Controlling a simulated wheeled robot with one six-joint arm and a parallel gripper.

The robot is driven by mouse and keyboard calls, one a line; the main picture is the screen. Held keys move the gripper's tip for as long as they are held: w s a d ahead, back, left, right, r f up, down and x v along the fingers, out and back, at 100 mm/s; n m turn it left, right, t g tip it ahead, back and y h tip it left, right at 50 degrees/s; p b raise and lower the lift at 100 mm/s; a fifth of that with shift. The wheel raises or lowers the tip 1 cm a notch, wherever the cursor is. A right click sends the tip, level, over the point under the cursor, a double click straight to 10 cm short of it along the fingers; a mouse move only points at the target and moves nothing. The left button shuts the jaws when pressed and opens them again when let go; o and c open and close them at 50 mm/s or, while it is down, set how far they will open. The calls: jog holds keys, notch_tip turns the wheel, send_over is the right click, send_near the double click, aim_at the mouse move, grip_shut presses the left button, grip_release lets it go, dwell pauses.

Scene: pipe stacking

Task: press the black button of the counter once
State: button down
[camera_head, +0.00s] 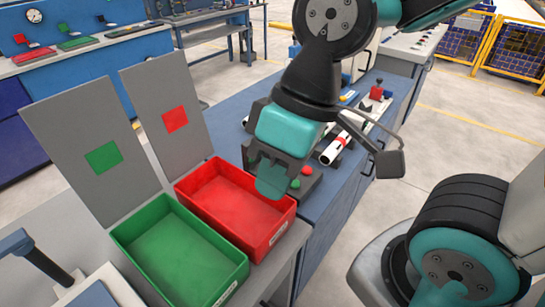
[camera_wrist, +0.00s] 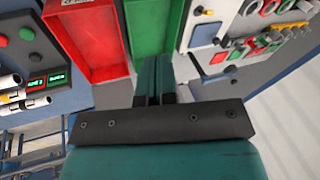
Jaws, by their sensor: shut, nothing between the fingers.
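My gripper (camera_head: 271,182) is shut and empty. In the head view it hangs in front of the red tray's right corner; in the wrist view its teal fingers (camera_wrist: 154,68) lie together over the green tray's near edge. A small dark box with lit digits (camera_wrist: 47,80) is at the left of the wrist view, apart from the fingers; it may be the counter.
The red tray (camera_head: 205,194) and green tray (camera_head: 170,237) stand side by side before two grey panels. Green and red buttons (camera_head: 306,170) and a white pipe (camera_head: 334,148) are on the blue bench beyond. A blue-handled device (camera_head: 38,258) is at lower left.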

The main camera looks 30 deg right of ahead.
jog(key=w+d+f+n+h, duration=0.1)
jog(key=w+d+f+n, duration=0.3)
jog(key=w, duration=0.5)
jog(key=w+d+f+n+h+b, duration=0.1)
jog(key=w+d+f+n, duration=0.3)
jog(key=w+d+n, duration=0.2)
jog(key=w+d+f+n+h+b, duration=0.1)
jog(key=w+d+f+n+h, duration=0.1)
jog(key=w+d+n, duration=0.3)
jog(key=w+d+f, duration=0.1)
jog(key=w+d, duration=0.2)
jog(key=w, duration=0.4)
jog(key=shift+w+f, duration=0.4)
notch_tip(320, 180, down, 14)
jog(key=shift+f+p, duration=0.1)
jog(key=shift+p, duration=0.9)
